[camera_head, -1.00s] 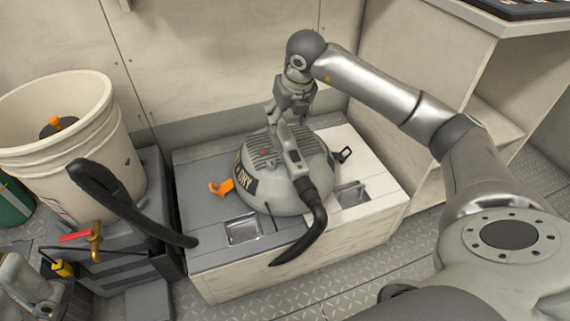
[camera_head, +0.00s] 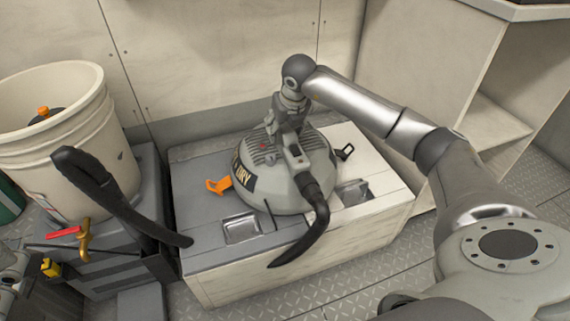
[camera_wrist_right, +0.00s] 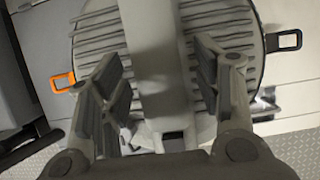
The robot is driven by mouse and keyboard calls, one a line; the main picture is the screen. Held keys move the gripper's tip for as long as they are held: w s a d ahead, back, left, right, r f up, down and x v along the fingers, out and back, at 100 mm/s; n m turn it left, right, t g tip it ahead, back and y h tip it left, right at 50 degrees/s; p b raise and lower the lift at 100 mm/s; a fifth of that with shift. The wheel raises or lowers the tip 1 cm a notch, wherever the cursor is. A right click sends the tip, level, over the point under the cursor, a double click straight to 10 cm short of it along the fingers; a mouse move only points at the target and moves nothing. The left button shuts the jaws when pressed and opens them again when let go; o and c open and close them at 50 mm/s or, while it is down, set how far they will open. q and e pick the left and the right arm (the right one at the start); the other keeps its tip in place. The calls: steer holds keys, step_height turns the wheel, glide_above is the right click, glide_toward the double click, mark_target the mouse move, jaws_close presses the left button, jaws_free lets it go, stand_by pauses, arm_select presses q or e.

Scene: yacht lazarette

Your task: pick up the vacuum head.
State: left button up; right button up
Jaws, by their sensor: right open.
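The vacuum head (camera_head: 285,180) is a grey dome with a ribbed top, a dark label, an orange latch on its left and a black latch on its right. It sits on the box in the middle of the head view. A black hose comes off its front. My right gripper (camera_head: 287,132) is above the dome, pointing down at its top handle. In the right wrist view the vacuum head (camera_wrist_right: 90,42) lies under the fingers, and my right gripper (camera_wrist_right: 160,85) is open, one finger on each side of the handle bar. Contact with the handle cannot be told.
The box (camera_head: 300,262) under the vacuum head has recessed latches. A white bucket (camera_head: 60,150) stands on a dark crate at the left, with a black hose (camera_head: 110,195) beside it. An open shelf unit (camera_head: 490,125) stands at the right. Tools lie at the lower left.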

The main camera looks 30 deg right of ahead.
jaws_close()
steer(key=shift+w+r, duration=0.1)
steer(key=shift+r, duration=0.1)
stand_by(0.3)
steer(key=shift+r, duration=0.15)
